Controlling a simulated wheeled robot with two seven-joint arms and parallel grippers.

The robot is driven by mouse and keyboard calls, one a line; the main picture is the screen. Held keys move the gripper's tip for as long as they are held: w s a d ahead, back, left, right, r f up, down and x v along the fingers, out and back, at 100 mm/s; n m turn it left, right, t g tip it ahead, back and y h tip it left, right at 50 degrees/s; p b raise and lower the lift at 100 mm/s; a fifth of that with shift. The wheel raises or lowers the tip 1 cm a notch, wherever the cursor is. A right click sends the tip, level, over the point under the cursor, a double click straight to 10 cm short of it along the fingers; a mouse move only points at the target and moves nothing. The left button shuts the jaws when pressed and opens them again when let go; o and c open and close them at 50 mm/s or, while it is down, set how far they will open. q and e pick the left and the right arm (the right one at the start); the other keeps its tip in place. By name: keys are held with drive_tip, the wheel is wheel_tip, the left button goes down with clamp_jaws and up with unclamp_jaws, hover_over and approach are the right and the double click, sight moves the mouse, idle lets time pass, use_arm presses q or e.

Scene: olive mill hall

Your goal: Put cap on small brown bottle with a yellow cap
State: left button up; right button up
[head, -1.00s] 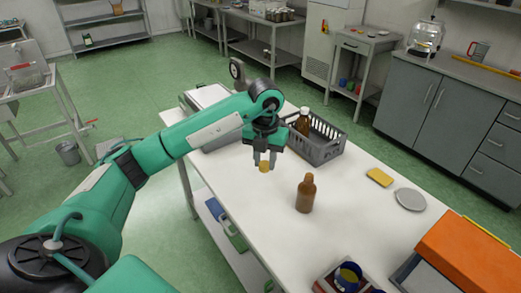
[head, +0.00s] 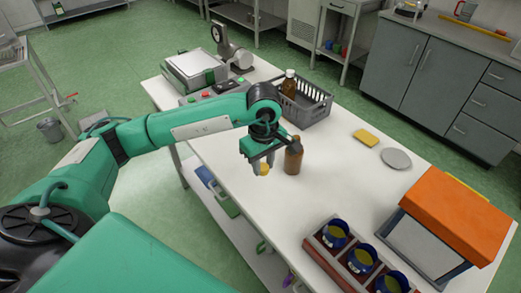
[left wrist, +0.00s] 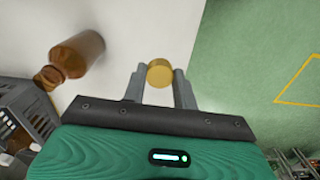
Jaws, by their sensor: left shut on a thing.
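The small brown bottle (head: 294,158) stands upright and uncapped on the white table (head: 330,170). In the left wrist view the bottle (left wrist: 80,54) is at the left, apart from the fingers, its open neck towards the grey crate. My left gripper (head: 260,166) is shut on the yellow cap (head: 264,169) and holds it beside the bottle, to its left in the head view. The cap also shows between the fingertips in the left wrist view (left wrist: 160,73). My right gripper is not in view.
A grey crate (head: 305,107) behind holds another brown bottle with a white cap (head: 289,83). A scale (head: 195,68) stands at the far end. A yellow sponge (head: 366,137), a grey disc (head: 396,158), an orange-topped box (head: 455,215) and a compartmented tray with blue-rimmed jars (head: 338,234) occupy the right and front.

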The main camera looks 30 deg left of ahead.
use_arm(q)
drive_tip(key=s+d+f+m, duration=0.2)
drive_tip(key=s+d+m, duration=0.1)
drive_tip(key=m, duration=1)
drive_tip(key=shift+s+d+f, duration=0.15)
drive_tip(key=shift+s+f, duration=0.05)
drive_tip(key=shift+s, duration=0.65)
